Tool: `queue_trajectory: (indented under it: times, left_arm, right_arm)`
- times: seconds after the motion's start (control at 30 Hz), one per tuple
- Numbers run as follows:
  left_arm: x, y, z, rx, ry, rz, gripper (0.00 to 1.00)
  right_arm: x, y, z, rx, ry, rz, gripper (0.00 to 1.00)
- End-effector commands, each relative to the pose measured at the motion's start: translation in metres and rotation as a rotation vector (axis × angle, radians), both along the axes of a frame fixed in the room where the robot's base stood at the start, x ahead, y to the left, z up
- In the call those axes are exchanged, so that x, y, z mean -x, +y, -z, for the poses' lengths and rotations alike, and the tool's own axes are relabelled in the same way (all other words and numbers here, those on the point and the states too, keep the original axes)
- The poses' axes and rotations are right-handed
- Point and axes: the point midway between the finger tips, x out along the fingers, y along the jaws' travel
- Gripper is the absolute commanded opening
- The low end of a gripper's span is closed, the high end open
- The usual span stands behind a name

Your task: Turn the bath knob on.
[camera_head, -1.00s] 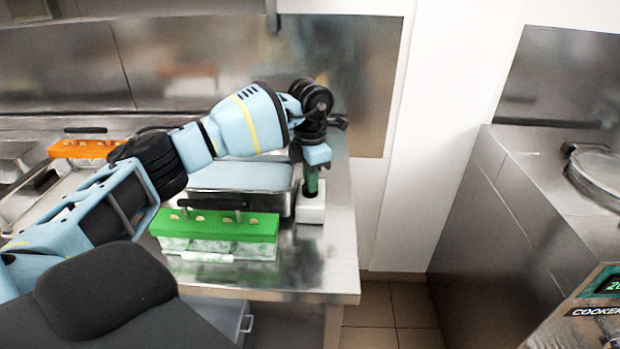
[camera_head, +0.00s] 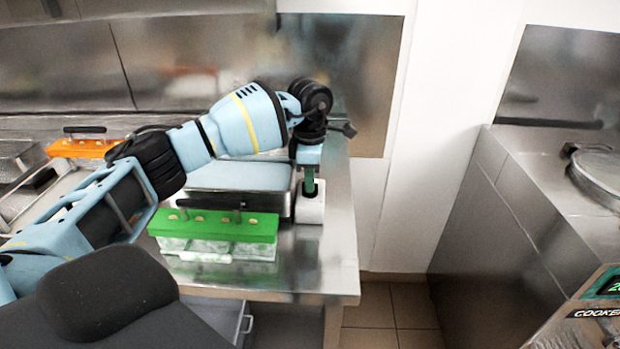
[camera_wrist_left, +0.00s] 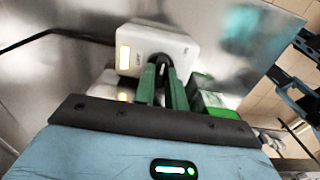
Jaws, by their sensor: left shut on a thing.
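The small white unit (camera_head: 311,211) stands at the right end of the steel counter, and it also shows in the wrist view (camera_wrist_left: 160,42). A dark knob (camera_wrist_left: 166,66) is on the face of that unit. My left gripper (camera_head: 309,186) points down onto the unit. In the wrist view its two green fingers (camera_wrist_left: 162,84) lie on either side of the knob, shut on it. The fingers partly hide the knob, so its exact turn angle cannot be read. My right gripper is not in view.
A green-lidded mould box (camera_head: 215,226) sits at the counter's front edge. A steel bath (camera_head: 240,178) with a pale blue top stands behind it, beside the white unit. An orange-lidded box (camera_head: 85,148) is at far left. A cooker (camera_head: 590,175) stands right, across a floor gap.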

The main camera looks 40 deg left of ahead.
Motion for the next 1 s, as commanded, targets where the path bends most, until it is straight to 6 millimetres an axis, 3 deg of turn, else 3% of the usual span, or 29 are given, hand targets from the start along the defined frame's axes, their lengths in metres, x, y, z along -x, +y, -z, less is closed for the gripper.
queue_trajectory:
  times: [0.27, 0.3, 0.43, 0.77, 1.0]
  left_arm:
    - [0.000, -0.001, 0.000, 0.001, -0.001, 0.004, 0.00]
    - [0.000, -0.001, 0.000, 0.001, -0.001, 0.004, 0.17]
    - [0.000, -0.001, 0.000, 0.001, -0.001, 0.003, 0.34]
    - [0.000, 0.000, -0.002, 0.000, -0.001, 0.001, 0.35]
    - [-0.001, 0.000, -0.033, 0.000, -0.004, 0.002, 0.35]
  right_arm:
    - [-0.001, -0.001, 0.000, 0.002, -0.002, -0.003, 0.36]
    - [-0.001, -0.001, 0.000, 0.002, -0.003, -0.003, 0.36]
    - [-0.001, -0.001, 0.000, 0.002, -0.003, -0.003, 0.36]
    - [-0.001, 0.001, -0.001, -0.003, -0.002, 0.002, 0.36]
    - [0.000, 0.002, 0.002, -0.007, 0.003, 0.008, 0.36]
